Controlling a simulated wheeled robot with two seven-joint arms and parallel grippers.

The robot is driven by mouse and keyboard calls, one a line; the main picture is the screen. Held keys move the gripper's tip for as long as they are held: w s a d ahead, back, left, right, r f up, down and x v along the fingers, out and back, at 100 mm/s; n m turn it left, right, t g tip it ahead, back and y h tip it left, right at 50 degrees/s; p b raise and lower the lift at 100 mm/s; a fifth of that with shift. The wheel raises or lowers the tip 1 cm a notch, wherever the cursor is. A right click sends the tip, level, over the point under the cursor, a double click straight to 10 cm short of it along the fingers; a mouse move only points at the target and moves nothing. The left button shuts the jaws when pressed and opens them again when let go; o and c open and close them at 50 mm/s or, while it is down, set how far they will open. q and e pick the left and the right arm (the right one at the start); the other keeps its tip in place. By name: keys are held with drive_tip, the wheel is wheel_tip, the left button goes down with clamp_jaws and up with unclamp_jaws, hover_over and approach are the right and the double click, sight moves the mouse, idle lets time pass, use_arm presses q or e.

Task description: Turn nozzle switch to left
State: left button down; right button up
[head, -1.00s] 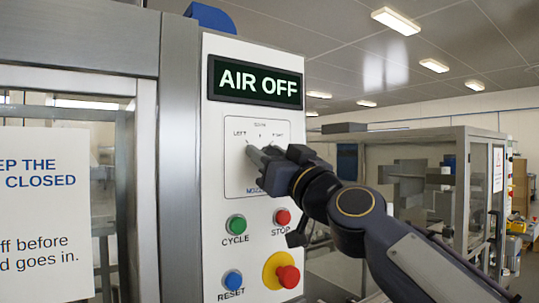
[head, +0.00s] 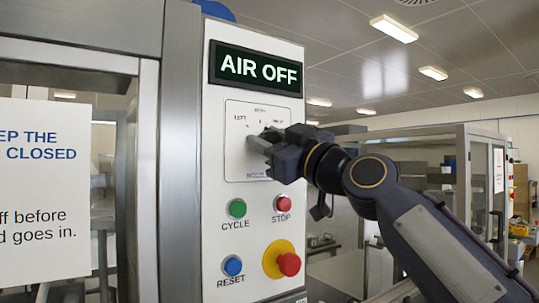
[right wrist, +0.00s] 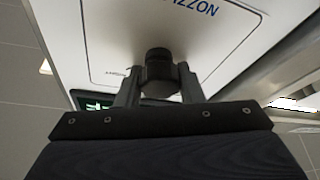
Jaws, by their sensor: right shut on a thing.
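The nozzle switch shows as a dark round knob (right wrist: 160,70) in the right wrist view, between the two fingers of my right gripper (right wrist: 158,82). In the head view my right gripper (head: 259,143) reaches in from the right to the switch's white label plate (head: 239,165) and hides most of the knob. The gripper is shut on the switch. The plate shows a LEFT label at its upper left; the other labels are small or partly covered. I cannot tell where the switch points. The display (head: 257,69) above reads AIR OFF. My left gripper is not in view.
Below the plate are a green CYCLE button (head: 237,208), a red STOP button (head: 281,204), a blue RESET button (head: 233,266) and a red emergency stop (head: 288,264) on yellow. A glass-doored cabinet with a white notice (head: 40,190) stands left. Another enclosure stands behind right.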

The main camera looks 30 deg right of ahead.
drive_tip(key=n, duration=0.2)
drive_tip(key=n+g+y+b, duration=0.1)
drive_tip(key=n, duration=0.1)
drive_tip(key=shift+f+y, duration=0.15)
drive_tip(key=shift+y, duration=0.15)
drive_tip(key=n+g, duration=0.1)
drive_tip(key=n, duration=0.2)
drive_tip(key=shift+a+y+b, duration=0.1)
drive_tip(key=shift+y+b, duration=0.2)
drive_tip(key=shift+y, duration=0.1)
drive_tip(key=n+g+p, duration=0.1)
drive_tip(key=n+g, duration=0.1)
drive_tip(key=n, duration=0.2)
drive_tip(key=shift+n+y, duration=0.3)
drive_tip(key=shift+y, duration=0.1)
use_arm(q)
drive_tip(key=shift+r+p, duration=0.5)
drive_tip(key=shift+p, duration=0.7)
use_arm(e)
drive_tip(key=shift+n+g, duration=0.8)
drive_tip(key=shift+n, duration=1.2)
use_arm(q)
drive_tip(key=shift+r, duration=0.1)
use_arm(e)
drive_tip(key=shift+f+h, duration=0.1)
drive_tip(key=shift+h, duration=0.2)
drive_tip(key=o, duration=1)
drive_tip(key=shift+s, duration=0.1)
